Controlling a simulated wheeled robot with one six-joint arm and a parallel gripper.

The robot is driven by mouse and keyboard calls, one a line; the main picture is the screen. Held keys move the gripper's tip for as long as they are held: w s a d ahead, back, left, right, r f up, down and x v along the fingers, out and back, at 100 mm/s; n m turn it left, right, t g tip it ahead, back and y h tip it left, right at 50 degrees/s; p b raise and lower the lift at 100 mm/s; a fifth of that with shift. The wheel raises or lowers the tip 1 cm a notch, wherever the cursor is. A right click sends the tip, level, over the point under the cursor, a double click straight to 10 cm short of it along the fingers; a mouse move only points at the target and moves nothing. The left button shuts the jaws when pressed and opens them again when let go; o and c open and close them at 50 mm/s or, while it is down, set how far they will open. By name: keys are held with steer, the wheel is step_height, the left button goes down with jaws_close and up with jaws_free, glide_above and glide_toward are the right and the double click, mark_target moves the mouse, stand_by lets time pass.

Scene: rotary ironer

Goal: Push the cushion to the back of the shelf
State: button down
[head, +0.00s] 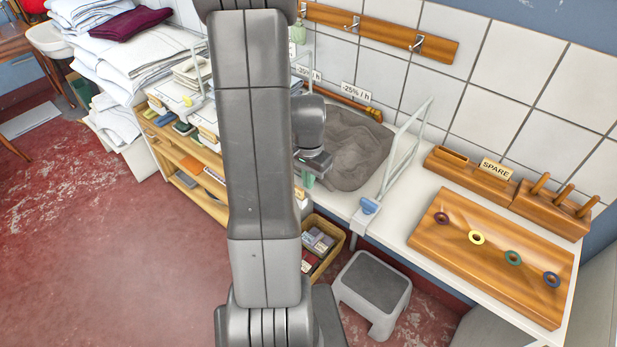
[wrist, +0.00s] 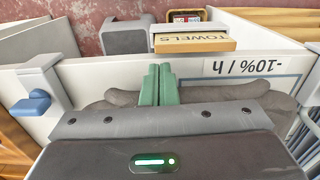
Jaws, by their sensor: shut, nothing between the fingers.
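The cushion (head: 355,150) is a grey-brown, wrinkled, soft piece lying on the white counter-like shelf against the tiled wall, between two white wire dividers. My gripper (head: 308,181) has green fingertips and is at the cushion's near left side. In the wrist view my gripper (wrist: 157,84) shows its green fingers together, with nothing between them. Parts of the cushion (wrist: 98,105) show on both sides of the fingers there. I cannot tell whether the fingers touch it. My arm hides the area to the left of the cushion in the head view.
A blue clamp (head: 369,206) sits at the shelf's front edge. A wooden board with coloured rings (head: 477,238) lies to the right. White linens (head: 130,60) with a maroon folded piece (head: 131,23) are at left. A grey step stool (head: 374,285) stands on the floor below.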

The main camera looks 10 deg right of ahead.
steer(key=w+d, duration=0.4)
steer(key=d, duration=0.1)
steer(key=shift+w, duration=0.15)
step_height(320, 180, up, 10)
steer(key=p, duration=0.6)
steer(key=shift+f, duration=0.1)
stand_by(0.4)
